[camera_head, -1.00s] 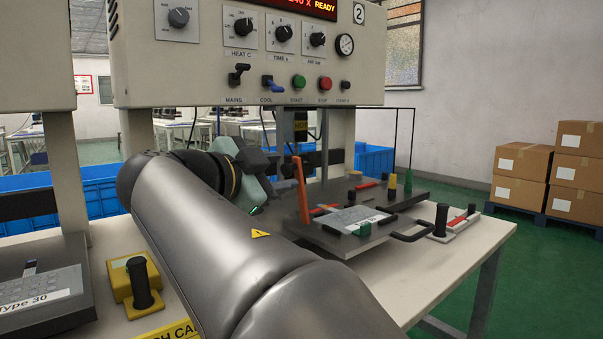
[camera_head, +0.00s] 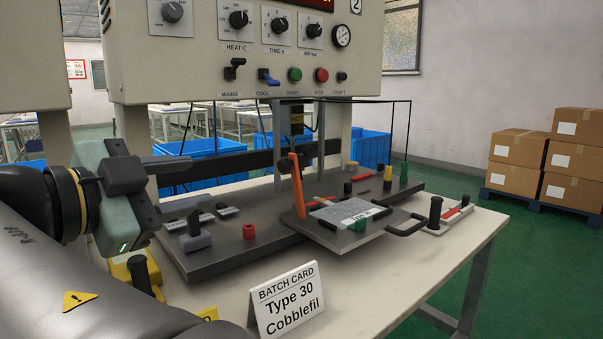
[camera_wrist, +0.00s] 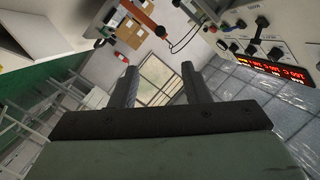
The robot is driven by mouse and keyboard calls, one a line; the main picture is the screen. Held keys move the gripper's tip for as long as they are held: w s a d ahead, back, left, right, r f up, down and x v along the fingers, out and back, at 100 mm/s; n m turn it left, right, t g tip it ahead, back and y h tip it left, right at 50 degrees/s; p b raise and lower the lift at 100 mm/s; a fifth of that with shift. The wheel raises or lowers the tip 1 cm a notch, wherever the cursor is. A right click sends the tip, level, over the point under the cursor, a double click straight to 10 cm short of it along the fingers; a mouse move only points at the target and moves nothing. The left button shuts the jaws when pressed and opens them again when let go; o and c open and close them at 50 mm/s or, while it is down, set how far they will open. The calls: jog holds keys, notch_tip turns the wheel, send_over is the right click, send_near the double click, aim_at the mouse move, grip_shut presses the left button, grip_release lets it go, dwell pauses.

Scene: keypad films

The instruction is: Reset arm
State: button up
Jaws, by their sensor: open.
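My gripper (camera_head: 212,180) is at the left of the head view, held above the left end of the dark press bed. Its two dark fingers point right and stand apart with nothing between them. In the wrist view the gripper (camera_wrist: 159,68) also shows open and empty, with a window and ceiling beyond it. My arm comes in from the lower left of the head view.
The control panel (camera_head: 190,62) hangs above the bench. The dark press bed (camera_head: 210,262) bears a hinged plate (camera_head: 345,240), a red knob (camera_head: 249,231) and small parts. A batch card (camera_head: 287,298) stands in front. Cartons (camera_head: 517,160) are at the far right.

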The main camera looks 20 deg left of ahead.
jog(key=w+d+f+n+g+h+p, duration=0.1)
jog(key=w+d+n+g+p, duration=0.4)
jog(key=d+p, duration=0.4)
jog(key=w+d+f+n+g+p, duration=0.25)
jog(key=w+d+p, duration=0.5)
jog(key=d, duration=0.45)
jog(key=s+d+f+n+g+y+p, duration=0.1)
jog(key=s+d+n+g+p, duration=0.15)
jog(key=d+p, duration=0.35)
jog(key=s+d+f+n+g+y+p, duration=0.1)
jog(key=s+d+g+p, duration=0.25)
jog(key=d, duration=0.45)
jog(key=s+d+f+n+g+y+p, duration=0.1)
jog(key=s+d+g+y+p, duration=0.1)
jog(key=s+d+y+p, duration=0.2)
jog(key=s+d+p, duration=0.2)
jog(key=s+p, duration=0.2)
jog(key=s, duration=0.1)
jog(key=shift+s+f+n, duration=0.2)
jog(key=shift+s+n, duration=0.1)
jog(key=shift+s, duration=0.1)
